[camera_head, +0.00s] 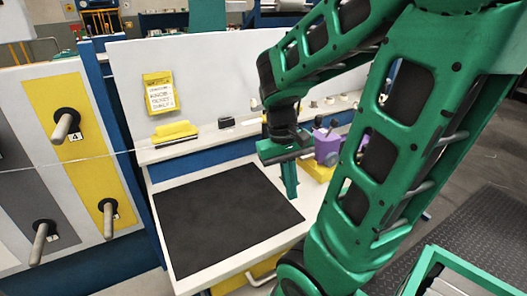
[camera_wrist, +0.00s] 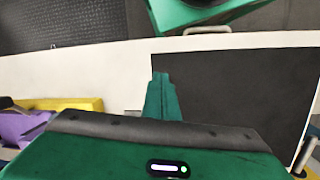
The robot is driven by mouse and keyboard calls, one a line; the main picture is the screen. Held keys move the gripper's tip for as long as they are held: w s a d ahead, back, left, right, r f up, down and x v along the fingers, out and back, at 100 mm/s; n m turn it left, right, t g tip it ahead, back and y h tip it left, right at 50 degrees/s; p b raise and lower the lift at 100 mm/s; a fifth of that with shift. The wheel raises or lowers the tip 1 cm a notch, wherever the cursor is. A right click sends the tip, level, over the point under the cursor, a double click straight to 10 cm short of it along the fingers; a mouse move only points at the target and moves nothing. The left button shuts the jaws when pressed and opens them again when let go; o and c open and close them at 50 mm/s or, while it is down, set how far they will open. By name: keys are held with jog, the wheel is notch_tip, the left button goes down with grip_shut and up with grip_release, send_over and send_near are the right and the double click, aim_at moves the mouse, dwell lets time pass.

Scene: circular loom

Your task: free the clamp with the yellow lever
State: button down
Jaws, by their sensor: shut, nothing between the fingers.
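A purple clamp (camera_head: 327,147) stands on a yellow base (camera_head: 318,170), just right of my gripper in the head view. The clamp also shows in part at the lower left of the wrist view (camera_wrist: 18,126), with its yellow base (camera_wrist: 70,103) beside it. I cannot make out a separate yellow lever; my arm hides part of that area. My gripper (camera_head: 291,190) points down, shut and empty, by the right side of the black mat. Its fingers (camera_wrist: 163,92) are together in the wrist view, apart from the clamp.
The black mat (camera_head: 225,215) lies bare on the white table. A shelf (camera_head: 190,144) behind carries a yellow block (camera_head: 174,132) and small parts. A yellow note (camera_head: 159,94) is on the back panel. Pegs (camera_head: 64,127) stick out of the board at left.

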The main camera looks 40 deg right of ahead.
jog(key=w+d+f+g+h, duration=0.1)
jog(key=w+d+f+n+g+h, duration=0.1)
jog(key=w+f, duration=0.1)
jog(key=w+d+f+n+g+h, duration=0.1)
jog(key=w, duration=0.1)
jog(key=shift+d+f, duration=0.2)
jog(key=w+h, duration=0.1)
jog(key=w+d+n+g+h, duration=0.1)
jog(key=w+h, duration=0.2)
jog(key=shift+w+d+f+n+g+h, duration=0.25)
jog(key=shift+w+f+n+g+h, duration=0.1)
jog(key=shift+w+n+g+h, duration=0.05)
jog(key=w+h, duration=0.1)
jog(key=w, duration=0.1)
jog(key=w+a+r+n+h, duration=0.1)
jog(key=w+h, duration=0.1)
jog(key=w+r+h, duration=0.1)
jog(key=w+h, duration=0.1)
jog(key=shift+a+n, duration=0.2)
jog(key=shift+n, duration=0.2)
jog(key=w+a+r+h, duration=0.1)
jog(key=w+a+n+t+h, duration=0.1)
jog(key=w, duration=0.1)
jog(key=w+a+r+h, duration=0.1)
jog(key=h, duration=0.1)
jog(key=shift+w+a+r+n+t, duration=0.2)
jog(key=shift+a+r+n+t, duration=0.1)
jog(key=shift+a+t, duration=0.1)
jog(key=shift+d, duration=0.15)
jog(key=x, duration=1)
